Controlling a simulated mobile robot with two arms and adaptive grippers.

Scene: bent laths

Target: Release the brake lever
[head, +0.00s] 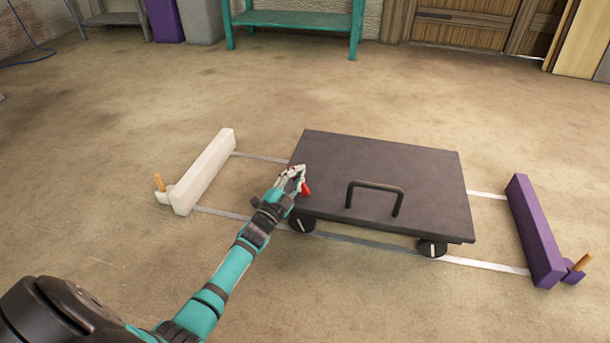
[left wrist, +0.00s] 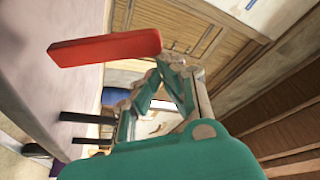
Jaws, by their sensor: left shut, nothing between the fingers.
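The red brake lever (head: 306,188) sits at the left end of the dark flat cart (head: 390,170), partly hidden by my left gripper (head: 296,172). In the left wrist view the lever (left wrist: 105,47) shows as a red bar to the upper left of the fingers. My left gripper (left wrist: 160,78) is shut and empty, close beside the lever. I cannot tell whether it touches the lever. My right gripper is not in view.
The cart has a black handle (head: 376,186) on top and stands on wheels over two pale floor rails (head: 480,262). A white end block (head: 203,172) lies at left, a purple one (head: 535,230) at right. Open floor surrounds them. A teal bench (head: 290,19) stands behind.

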